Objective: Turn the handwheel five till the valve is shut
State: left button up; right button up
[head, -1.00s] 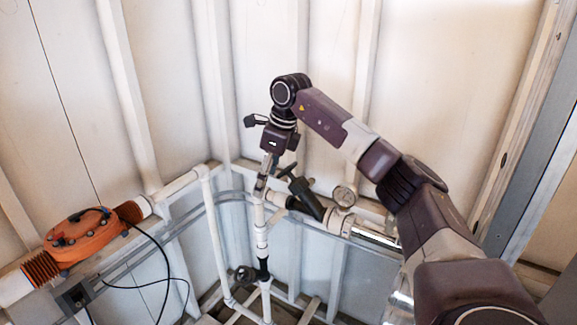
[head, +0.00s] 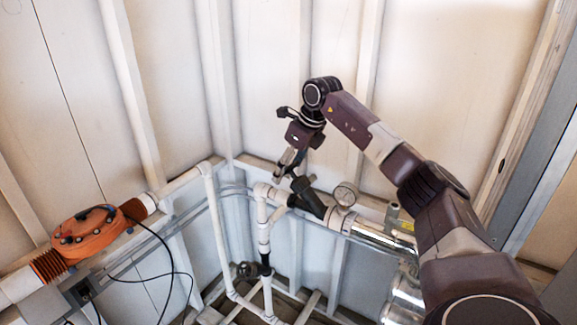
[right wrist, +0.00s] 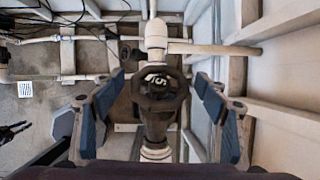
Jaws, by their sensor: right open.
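Handwheel five (right wrist: 158,90) is a dark, lobed wheel with a white "5" on its hub, seen from above in the right wrist view. In the head view, the dark wheel (head: 300,185) sits on a black slanted valve body (head: 312,203) in the white pipe run. My right gripper (head: 287,168) hangs just above and left of it in the head view. In the right wrist view, its open fingers (right wrist: 160,84) stand on both sides of the wheel, with gaps visible. Whether they are level with the wheel is unclear.
A pressure gauge (head: 345,194) stands close right of the valve. A white vertical pipe (head: 263,230) is on its left, with another black valve (head: 265,265) lower down. An orange housing (head: 88,236) with black cables is at left. Wall studs stand behind.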

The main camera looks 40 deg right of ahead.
jog(key=shift+c, duration=0.4)
jog(key=c, duration=1.1)
jog(key=shift+o, duration=0.2)
jog(key=shift+h, duration=0.3)
